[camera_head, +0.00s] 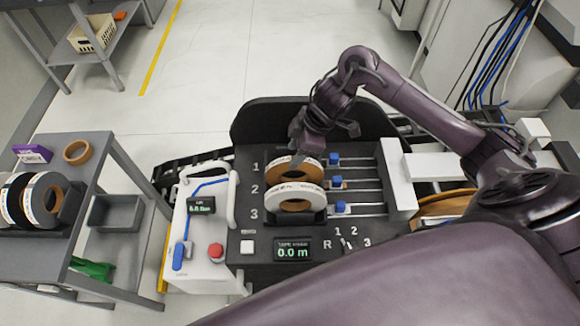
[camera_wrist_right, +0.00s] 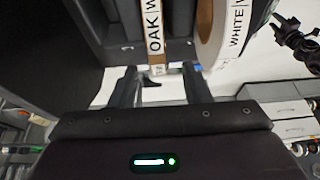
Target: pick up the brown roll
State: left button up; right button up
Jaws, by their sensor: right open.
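A brown roll (camera_head: 298,167) with a white label band stands upright in the black holder of the machine, behind a white roll (camera_head: 293,192). In the right wrist view the brown roll (camera_wrist_right: 156,38) is edge-on and its label reads OAK; the white roll (camera_wrist_right: 220,35) is to its right, its label reading WHITE. My right gripper (camera_head: 298,157) is at the back top of the brown roll in the head view. In the wrist view its two fingers (camera_wrist_right: 161,88) are apart, with the brown roll's edge ahead of the gap. My left gripper is not in view.
Blue-knobbed sliders (camera_head: 337,182) lie right of the rolls. A white control box (camera_head: 205,228) with a red button is at left. A grey cart (camera_head: 95,185) carries a tan ring (camera_head: 78,152), a purple box (camera_head: 33,154) and several dark-and-white rolls (camera_head: 38,200).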

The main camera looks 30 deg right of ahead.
jog(key=f, duration=0.1)
jog(key=f+p, duration=0.1)
jog(key=shift+s+a+f, duration=0.1)
jog(key=shift+s+f, duration=0.1)
jog(key=shift+f, duration=0.2)
jog(key=shift+w+a+f, duration=0.1)
jog(key=shift+w+f, duration=0.1)
jog(key=shift+f, duration=0.45)
jog(key=shift+w+a+f, duration=0.1)
jog(key=shift+w+f, duration=0.1)
jog(key=shift+f, duration=0.4)
jog(key=shift+w+a+f+p, duration=0.15)
jog(key=shift+f+p, duration=0.15)
jog(key=shift+f, duration=0.15)
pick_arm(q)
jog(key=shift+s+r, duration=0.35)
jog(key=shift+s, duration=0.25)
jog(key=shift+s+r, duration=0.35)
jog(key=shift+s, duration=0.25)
pick_arm(e)
grip_shut()
jog(key=shift+r, duration=0.1)
